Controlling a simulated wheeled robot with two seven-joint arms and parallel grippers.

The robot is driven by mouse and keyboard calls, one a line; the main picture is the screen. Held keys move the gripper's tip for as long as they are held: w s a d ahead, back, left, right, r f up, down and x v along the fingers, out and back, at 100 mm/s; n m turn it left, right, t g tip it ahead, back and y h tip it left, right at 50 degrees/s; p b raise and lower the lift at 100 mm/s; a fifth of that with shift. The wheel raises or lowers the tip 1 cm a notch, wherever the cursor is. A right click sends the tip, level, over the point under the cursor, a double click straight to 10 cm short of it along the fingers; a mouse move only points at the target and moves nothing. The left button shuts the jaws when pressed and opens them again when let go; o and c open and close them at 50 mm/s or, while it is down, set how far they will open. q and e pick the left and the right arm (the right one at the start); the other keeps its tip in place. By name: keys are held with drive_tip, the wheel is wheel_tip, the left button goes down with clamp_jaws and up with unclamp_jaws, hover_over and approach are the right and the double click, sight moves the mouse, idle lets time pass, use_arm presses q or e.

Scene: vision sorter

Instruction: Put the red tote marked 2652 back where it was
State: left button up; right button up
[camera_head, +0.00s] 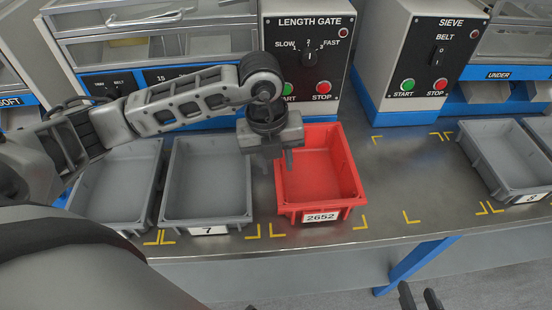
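The red tote (321,204) marked 2652 stands upright and empty on the metal bench, below the LENGTH GATE panel. Yellow corner marks show beside its front corners. My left gripper (287,160) points down at the tote's left rim, near the back. One finger shows against the red wall; the other is not clear, so I cannot tell its opening or whether it touches the rim. My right gripper (420,298) shows only as two fingertips at the bottom edge, apart with nothing between them, away from the tote.
A grey tote (207,219) labelled 7 stands left of the red tote, with another grey tote (112,222) beyond it. To the right is an empty marked space (430,180), then a grey tote (490,137). Control panels (418,62) stand behind. The bench's front edge (385,238) is close.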

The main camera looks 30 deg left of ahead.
use_arm(q)
wheel_tip(320, 180, up, 12)
drive_tip(key=a, duration=0.1)
drive_tip(key=shift+s+p, duration=0.3)
drive_tip(key=shift+s, duration=0.05)
drive_tip(key=shift+s+f, duration=0.1)
